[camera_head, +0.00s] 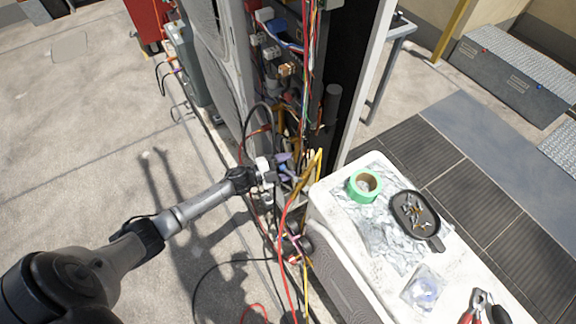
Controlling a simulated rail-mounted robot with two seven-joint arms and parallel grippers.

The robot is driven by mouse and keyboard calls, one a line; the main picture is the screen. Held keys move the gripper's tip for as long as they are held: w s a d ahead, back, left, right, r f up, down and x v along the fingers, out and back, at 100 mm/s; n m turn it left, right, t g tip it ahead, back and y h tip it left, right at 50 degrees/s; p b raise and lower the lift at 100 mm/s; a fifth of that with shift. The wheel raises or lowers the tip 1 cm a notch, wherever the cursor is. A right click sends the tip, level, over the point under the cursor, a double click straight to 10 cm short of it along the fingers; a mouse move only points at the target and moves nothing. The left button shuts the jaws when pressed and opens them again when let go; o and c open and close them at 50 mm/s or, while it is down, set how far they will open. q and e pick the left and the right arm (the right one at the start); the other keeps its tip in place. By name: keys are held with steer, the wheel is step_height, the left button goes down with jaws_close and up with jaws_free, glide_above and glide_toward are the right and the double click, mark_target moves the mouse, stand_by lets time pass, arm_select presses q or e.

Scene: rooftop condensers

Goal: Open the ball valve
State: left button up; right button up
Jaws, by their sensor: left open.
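My left arm comes in from the lower left. My left gripper (277,172) is open at the lower front of the open condenser cabinet (216,70). A small blue piece, which looks like the ball valve's handle (283,157), shows right at the gripper's fingers. The valve body is hidden among the fingers, pipes and hoses, and I cannot tell whether the fingers touch the handle or how far it is turned. My right gripper is not in view.
Yellow and red hoses (290,220) hang close beside the gripper. A white unit (335,213) at the right carries green tape (364,186), a black tray (415,215) with small metal parts, and red-handled pliers (478,308). Bare floor (70,150) lies at the left.

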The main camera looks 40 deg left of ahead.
arm_select(q)
steer(key=shift+w+d, duration=0.1)
steer(key=shift+w, duration=0.05)
jaws_close()
stand_by(0.6)
